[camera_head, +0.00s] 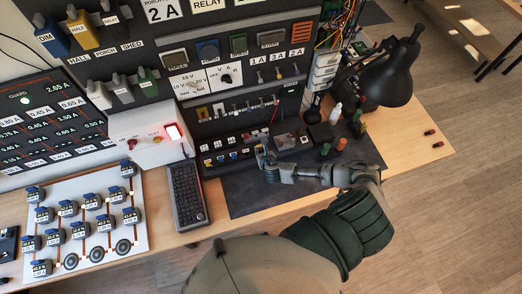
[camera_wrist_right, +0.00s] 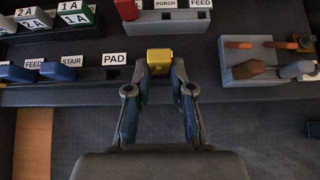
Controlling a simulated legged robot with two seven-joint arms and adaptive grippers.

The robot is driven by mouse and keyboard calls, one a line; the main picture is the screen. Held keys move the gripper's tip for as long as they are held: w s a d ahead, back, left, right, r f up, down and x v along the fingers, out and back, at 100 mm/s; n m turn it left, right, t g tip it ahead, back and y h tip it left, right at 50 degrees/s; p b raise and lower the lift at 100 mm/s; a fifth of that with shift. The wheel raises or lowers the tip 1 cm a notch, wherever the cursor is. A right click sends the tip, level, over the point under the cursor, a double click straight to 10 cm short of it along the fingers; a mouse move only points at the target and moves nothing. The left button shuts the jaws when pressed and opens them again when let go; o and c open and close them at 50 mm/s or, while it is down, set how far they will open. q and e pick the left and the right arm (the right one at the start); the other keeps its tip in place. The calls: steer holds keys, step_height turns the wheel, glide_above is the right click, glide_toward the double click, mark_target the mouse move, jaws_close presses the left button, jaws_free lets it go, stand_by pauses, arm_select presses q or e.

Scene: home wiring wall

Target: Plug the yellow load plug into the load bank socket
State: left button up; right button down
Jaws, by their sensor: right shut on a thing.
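The yellow load plug (camera_wrist_right: 159,62) is between the fingertips of my right gripper (camera_wrist_right: 159,82) in the wrist view. The fingers are shut on its sides. The plug is level with a dark strip, just right of the PAD label (camera_wrist_right: 116,59); I cannot tell whether it touches the strip or sits in it. In the head view my right gripper (camera_head: 264,160) reaches the lower edge of the wall panel from the right, and the plug is mostly hidden there. I cannot tell which opening is the load bank socket. My left gripper is not in view.
A grey block (camera_wrist_right: 250,82) with orange and brown parts stands right. The head view shows a black lamp (camera_head: 388,78), a keyboard (camera_head: 187,195) and a dark mat (camera_head: 250,198) with clear room.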

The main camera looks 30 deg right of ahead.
steer(key=shift+f+b, duration=0.4)
steer(key=shift+f, duration=0.3)
steer(key=c, duration=0.9)
jaws_free()
steer(key=shift+c, duration=0.2)
steer(key=v, duration=1.2)
steer(key=shift+s+d+f, duration=0.1)
